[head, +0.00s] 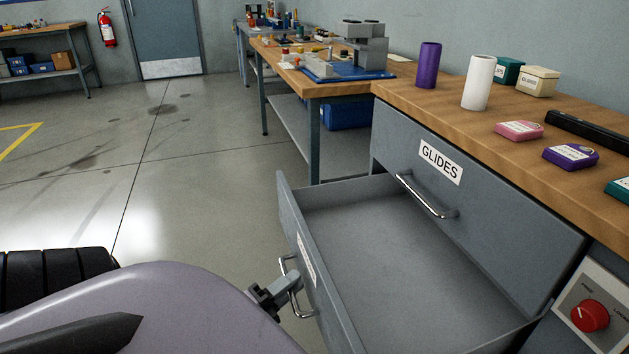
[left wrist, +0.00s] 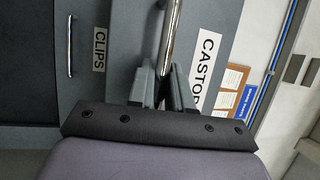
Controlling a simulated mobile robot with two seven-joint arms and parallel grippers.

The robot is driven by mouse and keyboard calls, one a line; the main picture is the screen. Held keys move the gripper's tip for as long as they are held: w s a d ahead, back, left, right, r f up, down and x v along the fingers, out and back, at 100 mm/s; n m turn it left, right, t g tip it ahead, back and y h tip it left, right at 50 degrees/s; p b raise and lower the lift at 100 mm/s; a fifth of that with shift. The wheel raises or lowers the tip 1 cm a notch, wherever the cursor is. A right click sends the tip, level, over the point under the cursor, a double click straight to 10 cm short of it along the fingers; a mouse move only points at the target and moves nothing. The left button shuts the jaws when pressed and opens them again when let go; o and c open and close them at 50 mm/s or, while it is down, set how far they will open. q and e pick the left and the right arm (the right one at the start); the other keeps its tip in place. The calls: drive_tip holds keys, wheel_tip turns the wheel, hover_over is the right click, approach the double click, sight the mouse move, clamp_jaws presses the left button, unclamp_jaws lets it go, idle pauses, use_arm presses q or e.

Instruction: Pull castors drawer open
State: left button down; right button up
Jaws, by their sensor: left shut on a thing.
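The castors drawer (head: 325,290) stands pulled out of the cabinet, and its grey inside looks empty. Its front faces left and carries a metal bar handle (head: 287,265). In the left wrist view the handle (left wrist: 170,35) runs between my fingers, beside a white label (left wrist: 205,70) that starts "CASTO". My left gripper (head: 290,285) is shut on this handle; in the left wrist view its grey fingers (left wrist: 165,88) sit on either side of the bar. I do not see my right gripper.
The closed GLIDES drawer (head: 470,180) is above the open one. The wooden worktop (head: 500,112) bears a purple cylinder (head: 429,65), a white cylinder (head: 479,82) and small boxes. A red knob (head: 590,315) is at lower right. Open floor (head: 190,190) lies to the left.

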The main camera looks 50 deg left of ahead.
use_arm(q)
drive_tip(key=shift+s+a, duration=0.25)
drive_tip(key=shift+s, duration=0.5)
use_arm(e)
drive_tip(key=shift+f, duration=0.1)
use_arm(q)
drive_tip(key=c, duration=1.4)
unclamp_jaws()
use_arm(e)
drive_tip(key=shift+d, duration=0.1)
use_arm(q)
drive_tip(key=shift+s, duration=0.1)
drive_tip(key=s+f, duration=0.1)
drive_tip(key=s, duration=0.5)
drive_tip(key=shift+s+f, duration=0.15)
drive_tip(key=shift+s, duration=0.25)
use_arm(e)
drive_tip(key=shift+s+d, duration=0.1)
drive_tip(key=shift+s+f, duration=0.1)
